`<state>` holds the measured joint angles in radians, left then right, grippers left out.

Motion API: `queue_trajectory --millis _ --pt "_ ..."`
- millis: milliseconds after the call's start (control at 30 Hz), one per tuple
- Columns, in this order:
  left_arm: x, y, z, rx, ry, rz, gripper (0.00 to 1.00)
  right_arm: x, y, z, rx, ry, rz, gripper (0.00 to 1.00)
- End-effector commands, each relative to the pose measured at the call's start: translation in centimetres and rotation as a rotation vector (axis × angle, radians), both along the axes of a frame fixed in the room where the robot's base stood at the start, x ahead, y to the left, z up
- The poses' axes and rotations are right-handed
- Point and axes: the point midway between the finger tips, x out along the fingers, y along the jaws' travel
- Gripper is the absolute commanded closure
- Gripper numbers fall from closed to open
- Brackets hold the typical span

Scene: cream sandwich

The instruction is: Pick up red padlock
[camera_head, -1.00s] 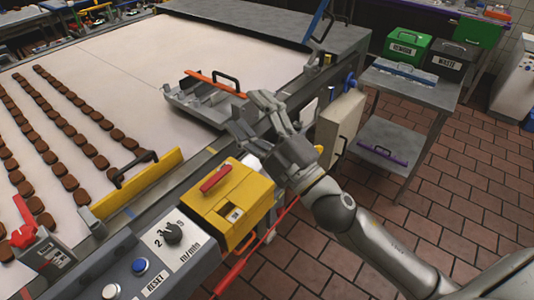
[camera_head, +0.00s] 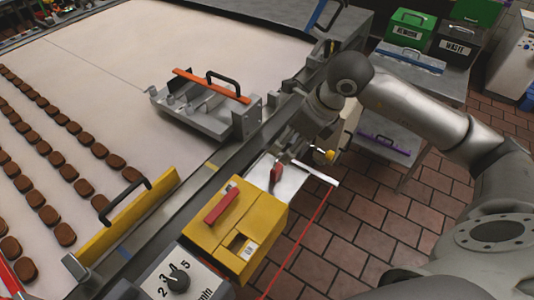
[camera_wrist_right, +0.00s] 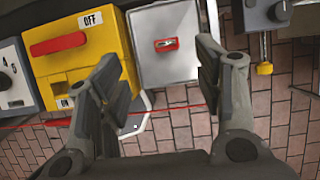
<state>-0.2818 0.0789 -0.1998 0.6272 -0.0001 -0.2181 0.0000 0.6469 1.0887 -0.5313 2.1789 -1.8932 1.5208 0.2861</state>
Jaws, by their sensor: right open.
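The small red padlock (camera_wrist_right: 166,44) sits on the face of a grey metal box (camera_wrist_right: 163,72) in the right wrist view. In the head view the padlock (camera_head: 276,174) shows just in front of my right gripper (camera_head: 287,158), beside the yellow box. In the wrist view my right gripper (camera_wrist_right: 157,66) is open and empty. The padlock lies beyond the fingertips, between their lines and nearer the right finger. No contact shows. My left gripper is in neither view.
A yellow switch box (camera_head: 234,232) with a red handle stands left of the padlock. A conveyor (camera_head: 120,70) carries brown biscuits and a metal fixture with an orange bar (camera_head: 212,85). A red cable (camera_head: 301,240) hangs in front.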

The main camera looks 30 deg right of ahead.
Motion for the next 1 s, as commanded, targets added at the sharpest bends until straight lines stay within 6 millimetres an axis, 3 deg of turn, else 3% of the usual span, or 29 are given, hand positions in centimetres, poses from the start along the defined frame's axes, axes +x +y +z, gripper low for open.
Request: queue_trajectory --millis 167,467,567,800,1000 --pt "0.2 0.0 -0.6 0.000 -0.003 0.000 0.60 0.3 -0.8 -1.0 -0.035 0.004 -0.014 0.39" --pt "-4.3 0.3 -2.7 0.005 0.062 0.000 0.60 1.7 0.2 -5.1 -0.031 0.004 -0.012 0.39" --pt "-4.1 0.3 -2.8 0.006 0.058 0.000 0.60 2.0 0.3 -5.5 -0.031 0.005 -0.012 0.39" --pt "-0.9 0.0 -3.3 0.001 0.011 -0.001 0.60 3.3 1.2 -8.2 -0.028 0.006 -0.011 0.39" --pt "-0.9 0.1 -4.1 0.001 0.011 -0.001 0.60 4.0 1.5 -9.9 -0.030 0.003 -0.012 0.39"
